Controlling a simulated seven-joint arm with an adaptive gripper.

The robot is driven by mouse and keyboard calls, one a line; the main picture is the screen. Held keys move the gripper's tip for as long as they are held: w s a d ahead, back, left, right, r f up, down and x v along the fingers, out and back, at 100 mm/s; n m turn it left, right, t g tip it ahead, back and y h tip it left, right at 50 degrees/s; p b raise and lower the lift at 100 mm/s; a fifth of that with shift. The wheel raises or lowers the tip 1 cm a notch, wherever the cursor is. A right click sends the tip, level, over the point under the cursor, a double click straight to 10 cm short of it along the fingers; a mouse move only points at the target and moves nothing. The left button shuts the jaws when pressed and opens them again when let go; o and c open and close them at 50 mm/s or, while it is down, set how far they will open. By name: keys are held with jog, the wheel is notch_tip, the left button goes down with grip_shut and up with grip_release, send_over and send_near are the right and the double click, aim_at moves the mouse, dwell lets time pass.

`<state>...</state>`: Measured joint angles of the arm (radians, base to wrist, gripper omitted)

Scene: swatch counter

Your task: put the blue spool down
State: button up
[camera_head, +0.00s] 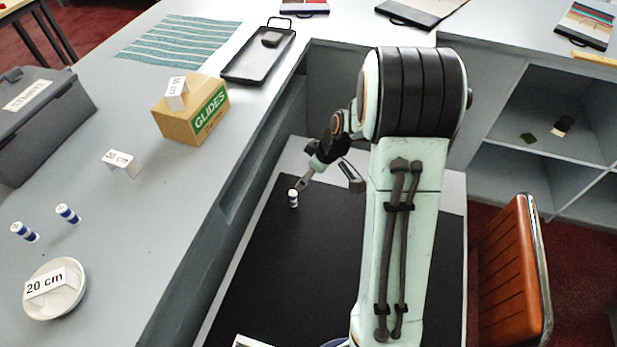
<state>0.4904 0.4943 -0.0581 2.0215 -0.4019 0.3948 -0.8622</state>
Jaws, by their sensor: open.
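A small blue and white spool (293,198) stands upright on the black mat (262,258) in the lower well of the counter. My gripper (328,188) is open, with its fingers spread just above and to the right of this spool. I cannot tell whether a finger touches it. Two more blue and white spools stand on the left counter, one nearer the middle (68,214) and one further left (25,232). My arm hides part of the mat on the right.
A cardboard GLIDES box (175,124), a dark tray (240,68), a white dish (38,312) with a 20 cm card and a grey case (70,108) stand on the left counter. An orange chair (505,275) is at the right. The mat left of my arm is mostly clear.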

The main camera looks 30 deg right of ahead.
jog(key=s+a+r+m+g, duration=0.1)
jog(key=s+a+r, duration=0.4)
jog(key=a+r, duration=0.15)
jog(key=s+a+r+m+g, duration=0.1)
jog(key=s+a+r+m, duration=0.1)
jog(key=s, duration=0.7)
jog(key=s+a+r+m+g+h, duration=0.1)
jog(key=s+a, duration=0.4)
jog(key=s, duration=0.5)
notch_tip(320, 180, up, 2)
jog(key=shift+s+r+m+g, duration=0.25)
jog(key=shift+m+g, duration=0.15)
jog(key=shift+g, duration=0.2)
jog(key=shift+a, duration=0.1)
jog(key=shift+o, duration=0.6)
